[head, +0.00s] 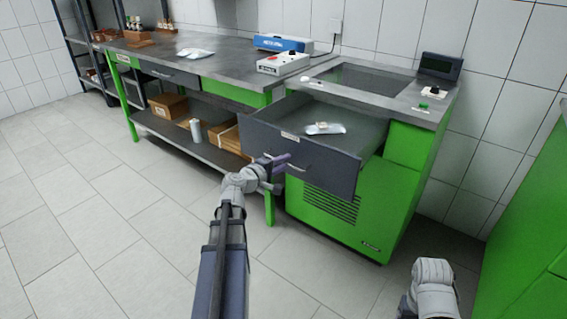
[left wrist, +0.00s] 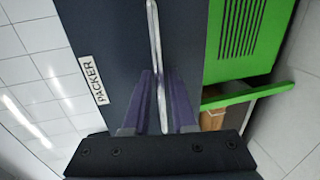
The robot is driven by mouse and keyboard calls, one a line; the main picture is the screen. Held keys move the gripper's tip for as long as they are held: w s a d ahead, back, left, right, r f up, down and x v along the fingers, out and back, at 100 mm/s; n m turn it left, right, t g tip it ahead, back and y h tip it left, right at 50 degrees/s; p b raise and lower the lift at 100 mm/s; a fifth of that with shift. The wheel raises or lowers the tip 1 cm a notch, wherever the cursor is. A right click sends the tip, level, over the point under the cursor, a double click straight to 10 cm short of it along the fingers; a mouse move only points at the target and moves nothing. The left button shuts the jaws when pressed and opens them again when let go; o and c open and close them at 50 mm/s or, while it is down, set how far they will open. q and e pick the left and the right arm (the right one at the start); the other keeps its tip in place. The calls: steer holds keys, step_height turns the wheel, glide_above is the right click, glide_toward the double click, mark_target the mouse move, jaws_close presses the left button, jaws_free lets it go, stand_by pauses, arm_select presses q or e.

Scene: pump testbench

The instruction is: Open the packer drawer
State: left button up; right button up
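The packer drawer (head: 305,160) is dark grey and stands pulled out from the green packer cabinet (head: 345,222). A small white packet lies inside it. In the left wrist view the drawer front (left wrist: 105,35) bears a "PACKER" label and a long silver handle (left wrist: 154,30). My left gripper (head: 284,162) is at the drawer front. Its purple fingers (left wrist: 160,80) lie on both sides of the handle, close against it. My right arm shows at the bottom right, but its gripper is out of view.
A grey-topped workbench (head: 215,65) with a lower shelf holding boxes stands left of the cabinet. A small display (head: 440,66) stands on the packer top. A green cabinet (head: 530,240) bounds the right side. The tiled floor (head: 110,220) in front is clear.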

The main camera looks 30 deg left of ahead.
arm_select(q)
steer(key=p+v, duration=0.1)
steer(key=v, duration=0.6)
steer(key=shift+s+p, duration=0.3)
steer(key=shift+s, duration=0.1)
steer(key=shift+r, duration=0.1)
steer(key=d+f+m+g+h, duration=0.2)
steer(key=d+f+m+g, duration=0.35)
steer(key=d, duration=0.75)
steer(key=d+f+m+g+h, duration=0.35)
steer(key=d+f+m, duration=0.25)
steer(key=d, duration=0.8)
steer(key=s+d+f+m+g+y, duration=0.3)
steer(key=s+d+m+y, duration=0.15)
steer(key=s+d, duration=0.2)
steer(key=s+d+f+m+g+y, duration=0.3)
steer(key=s+d+m+g, duration=0.15)
steer(key=s, duration=0.25)
step_height(320, 180, up, 31)
steer(key=d+p, duration=0.1)
steer(key=p, duration=2.9)
steer(key=shift+s+f+t+y, duration=0.2)
steer(key=shift+t+y, duration=0.1)
steer(key=shift+t, duration=0.05)
steer(key=shift+m, duration=0.25)
